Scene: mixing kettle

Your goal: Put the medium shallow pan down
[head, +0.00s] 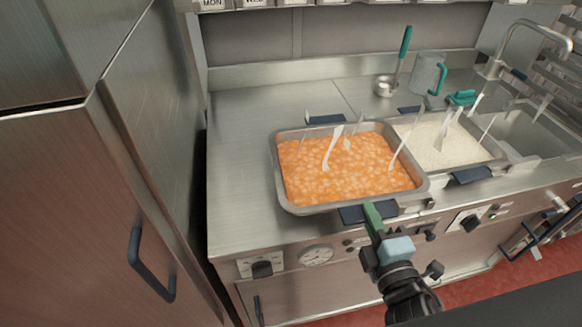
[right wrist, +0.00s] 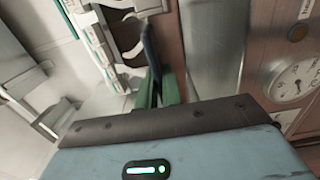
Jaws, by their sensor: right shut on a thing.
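The medium shallow pan (head: 283,202) is a steel rectangular pan filled with orange, bean-like food, at the counter's front edge in the head view. It has dark blue handles at its front and back. My right gripper (head: 373,214) is at the front handle, with green fingers shut on it. The right wrist view shows the green fingers (right wrist: 157,92) around the dark blue handle (right wrist: 152,50). I cannot tell whether the pan's underside touches the counter. My left gripper is not in view.
A second pan (head: 492,152) with white, rice-like food stands just right of the first. A ladle (head: 403,52), a clear jug (head: 428,72) and a sink (head: 530,135) are behind and right. Steel counter (head: 240,150) is clear to the left, beside a tall cabinet (head: 150,130).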

